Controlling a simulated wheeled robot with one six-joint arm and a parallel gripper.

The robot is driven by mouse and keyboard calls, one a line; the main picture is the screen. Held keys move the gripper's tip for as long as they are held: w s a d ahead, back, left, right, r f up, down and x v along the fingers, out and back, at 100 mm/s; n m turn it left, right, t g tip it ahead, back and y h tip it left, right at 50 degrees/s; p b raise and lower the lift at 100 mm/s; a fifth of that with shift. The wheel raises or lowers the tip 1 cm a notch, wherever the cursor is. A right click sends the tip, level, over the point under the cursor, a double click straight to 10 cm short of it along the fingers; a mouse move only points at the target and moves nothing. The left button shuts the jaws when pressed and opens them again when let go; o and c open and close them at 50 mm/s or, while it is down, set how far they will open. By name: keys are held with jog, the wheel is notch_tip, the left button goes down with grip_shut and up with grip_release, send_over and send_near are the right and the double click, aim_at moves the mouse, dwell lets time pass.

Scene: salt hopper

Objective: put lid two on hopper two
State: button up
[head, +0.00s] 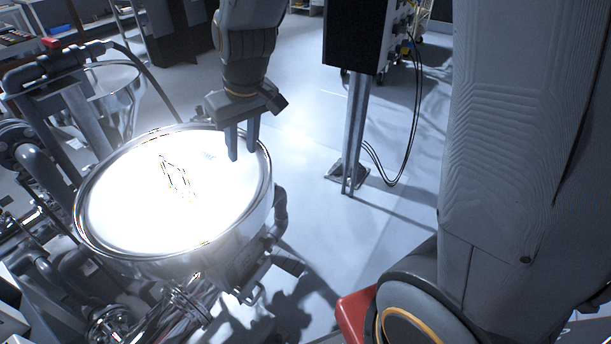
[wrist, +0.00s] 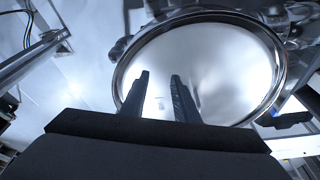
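A large round steel hopper (head: 240,232) stands at the left in the head view. Its top is a bright, glaring white disc inside a shiny rim, with a few thin dark marks near the middle. Glare hides whether this is a lid or the inside, and I see no number. The round top (wrist: 232,70) also fills the upper right of the wrist view, looking smooth and metallic. My gripper (head: 241,158) points down over the right part of the top. Its two fingers are apart with nothing seen between them, also in the wrist view (wrist: 160,85). Contact cannot be told.
A second round steel vessel (head: 112,78) stands behind at the upper left among pipes and frames. A dark box on a metal post (head: 356,130) stands right of my gripper, with hanging cables. The pale floor (head: 310,200) between is clear.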

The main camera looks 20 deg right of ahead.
jog(key=s+d+f+m+g+h, duration=0.1)
jog(key=s+d+f+m, duration=0.2)
jog(key=s+d, duration=0.8)
jog(key=shift+s+d+f+m, duration=0.3)
jog(key=shift+s+f+m, duration=0.15)
jog(key=shift+s, duration=0.1)
jog(key=shift+f, duration=0.1)
jog(key=shift+f+b, duration=0.6)
jog(key=shift+b, duration=0.05)
